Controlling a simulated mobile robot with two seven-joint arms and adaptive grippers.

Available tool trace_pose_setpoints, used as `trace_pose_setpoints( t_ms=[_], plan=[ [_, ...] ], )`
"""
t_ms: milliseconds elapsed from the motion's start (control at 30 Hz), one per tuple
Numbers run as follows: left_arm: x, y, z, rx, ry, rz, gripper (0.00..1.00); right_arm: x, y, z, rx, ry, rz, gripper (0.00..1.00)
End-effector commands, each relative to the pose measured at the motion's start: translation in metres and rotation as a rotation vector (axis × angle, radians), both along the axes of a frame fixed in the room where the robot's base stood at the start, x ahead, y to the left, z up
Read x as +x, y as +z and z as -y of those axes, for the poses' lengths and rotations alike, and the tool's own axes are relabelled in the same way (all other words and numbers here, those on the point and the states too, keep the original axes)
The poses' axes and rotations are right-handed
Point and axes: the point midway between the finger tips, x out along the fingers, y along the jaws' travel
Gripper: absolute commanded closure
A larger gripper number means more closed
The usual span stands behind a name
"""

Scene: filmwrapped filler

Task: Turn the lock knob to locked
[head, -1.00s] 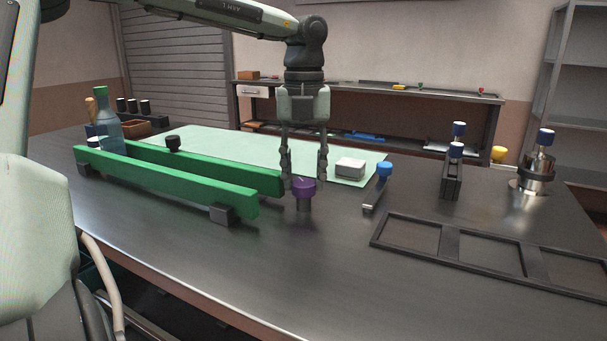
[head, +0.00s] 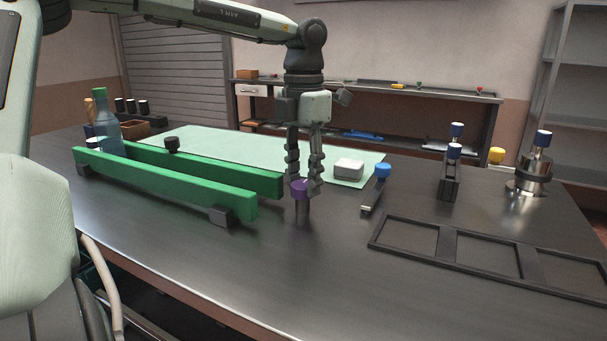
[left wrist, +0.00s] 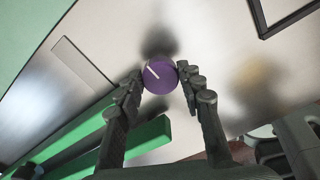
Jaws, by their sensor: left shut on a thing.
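The purple knob (head: 300,189) tops a dark post on the table, just right of the green rails' near ends. In the left wrist view the purple knob (left wrist: 160,75) shows from above, with a white line running from near its middle toward the upper left. My left gripper (head: 304,187) points down over it and is shut on the knob, one finger on each side. I cannot read any locked or unlocked marking. My right gripper is in neither view.
Two green rails (head: 170,188) lie left of the knob, with a bottle (head: 106,128) behind. A white block (head: 348,168) and a blue-topped lever (head: 376,188) stand to the right. A dark divided frame (head: 445,245) lies further right. The table front is clear.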

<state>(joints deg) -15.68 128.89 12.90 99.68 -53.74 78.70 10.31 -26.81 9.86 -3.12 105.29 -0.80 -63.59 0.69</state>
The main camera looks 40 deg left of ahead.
Motion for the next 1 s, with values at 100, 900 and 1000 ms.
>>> trace_pose_setpoints(
  t_ms=[100,900,1000],
  plan=[
    [0.0006,0.0010,-0.0001,0.001,-0.041,0.003,0.92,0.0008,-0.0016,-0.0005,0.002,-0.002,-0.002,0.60],
    [0.0005,0.0007,0.0000,0.001,-0.082,0.002,0.42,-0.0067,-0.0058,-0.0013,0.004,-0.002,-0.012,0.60],
    [0.0004,0.0005,0.0001,0.001,-0.081,0.002,0.42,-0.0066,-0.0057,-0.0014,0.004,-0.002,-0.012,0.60]
  ],
)
